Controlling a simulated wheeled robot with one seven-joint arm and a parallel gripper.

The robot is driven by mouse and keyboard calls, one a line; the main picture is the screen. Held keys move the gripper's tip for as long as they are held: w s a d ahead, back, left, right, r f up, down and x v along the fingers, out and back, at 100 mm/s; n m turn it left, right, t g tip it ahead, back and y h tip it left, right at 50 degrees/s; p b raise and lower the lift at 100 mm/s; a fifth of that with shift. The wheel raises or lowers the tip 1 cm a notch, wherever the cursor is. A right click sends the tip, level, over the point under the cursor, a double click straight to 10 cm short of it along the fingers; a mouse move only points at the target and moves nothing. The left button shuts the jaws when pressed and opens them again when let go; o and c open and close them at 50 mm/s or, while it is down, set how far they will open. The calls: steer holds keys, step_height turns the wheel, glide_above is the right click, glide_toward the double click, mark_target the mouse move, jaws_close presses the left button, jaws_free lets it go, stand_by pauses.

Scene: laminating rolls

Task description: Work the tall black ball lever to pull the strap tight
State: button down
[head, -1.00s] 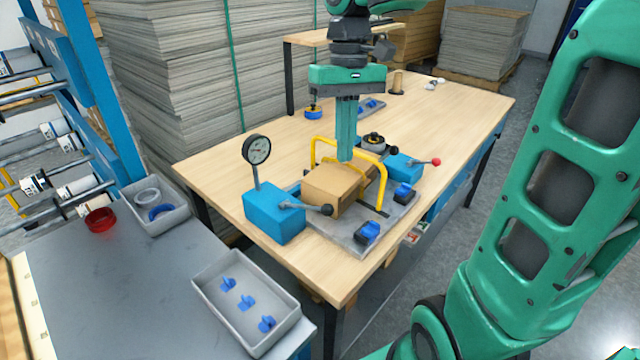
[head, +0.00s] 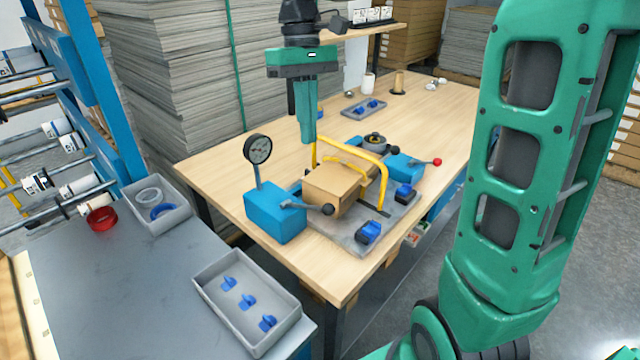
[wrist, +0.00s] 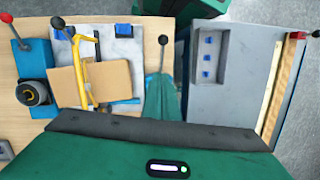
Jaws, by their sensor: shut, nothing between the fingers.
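The tall black ball lever (head: 395,150) shows its ball beside the right end of the yellow hoop (head: 378,165). In the wrist view its ball (wrist: 58,22) is at upper left, the stem partly lost against the hoop. The strap is hard to make out; a second yellow band crosses the cardboard box (head: 335,188). My gripper (head: 306,139) is shut and empty, pointing down behind and left of the box, apart from the lever. In the wrist view my fingers (wrist: 163,100) lie right of the box.
Another blue block (head: 403,167) has a red ball lever (head: 437,162). A round spool (head: 374,142) stands behind the box. The table's left back area (head: 225,165) is clear.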

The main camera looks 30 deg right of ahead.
glide_above(306, 206)
steer(key=d, duration=0.2)
steer(key=w+x, duration=0.2)
steer(key=x, duration=0.7)
steer(key=shift+s+d+f, duration=0.2)
steer(key=shift+s+f, duration=0.3)
steer(key=shift+s, duration=0.15)
steer(key=shift+s+d+f, duration=0.2)
steer(key=shift+s+f, duration=0.3)
steer(key=shift+s, duration=0.15)
